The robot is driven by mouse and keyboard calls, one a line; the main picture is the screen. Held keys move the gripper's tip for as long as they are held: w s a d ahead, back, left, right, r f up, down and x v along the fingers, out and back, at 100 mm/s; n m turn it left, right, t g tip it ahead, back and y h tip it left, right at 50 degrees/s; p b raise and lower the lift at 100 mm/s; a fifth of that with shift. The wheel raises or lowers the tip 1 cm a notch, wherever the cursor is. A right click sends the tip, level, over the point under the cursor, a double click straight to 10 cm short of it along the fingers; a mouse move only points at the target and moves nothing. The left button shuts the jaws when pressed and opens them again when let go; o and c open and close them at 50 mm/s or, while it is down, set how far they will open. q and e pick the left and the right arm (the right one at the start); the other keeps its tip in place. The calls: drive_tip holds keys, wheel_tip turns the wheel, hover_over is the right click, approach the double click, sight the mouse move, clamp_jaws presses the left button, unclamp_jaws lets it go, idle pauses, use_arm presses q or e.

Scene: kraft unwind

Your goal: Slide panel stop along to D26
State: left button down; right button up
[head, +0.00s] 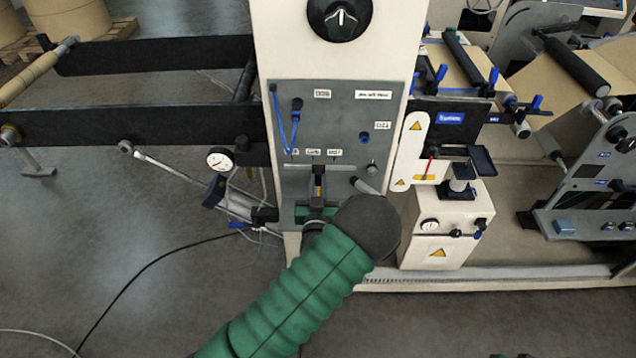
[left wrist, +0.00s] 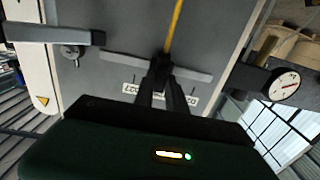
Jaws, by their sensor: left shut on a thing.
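The grey panel (head: 345,125) stands upright on the cream machine column, with a pale horizontal slot bar (head: 296,166) under a row of small white labels (head: 334,152). The label text is too small to read surely. The panel stop (head: 318,168) is a small dark piece at about the middle of the bar. My left gripper (head: 318,185) comes from below and is shut on it. In the left wrist view the fingers (left wrist: 166,86) close on the dark stop at the slot bar (left wrist: 125,62), partly covering a white label (left wrist: 131,88) behind them.
A black knob (head: 339,14) sits above the panel, and a blue cable loop (head: 284,125) hangs on its left. A round gauge (head: 220,159) stands left of the column. A grey handle (head: 366,185) juts out right of the stop, close to my arm.

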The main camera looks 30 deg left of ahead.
idle(0.3)
use_arm(q)
drive_tip(key=shift+s+a, duration=0.35)
drive_tip(key=shift+a, duration=0.3)
drive_tip(key=c, duration=1.8)
unclamp_jaws()
drive_tip(key=o, duration=0.4)
drive_tip(key=shift+w+a+f, duration=0.1)
drive_tip(key=shift+w+f, duration=0.05)
drive_tip(key=shift+o, duration=0.2)
drive_tip(key=p+v, duration=0.2)
drive_tip(key=v, duration=1.5)
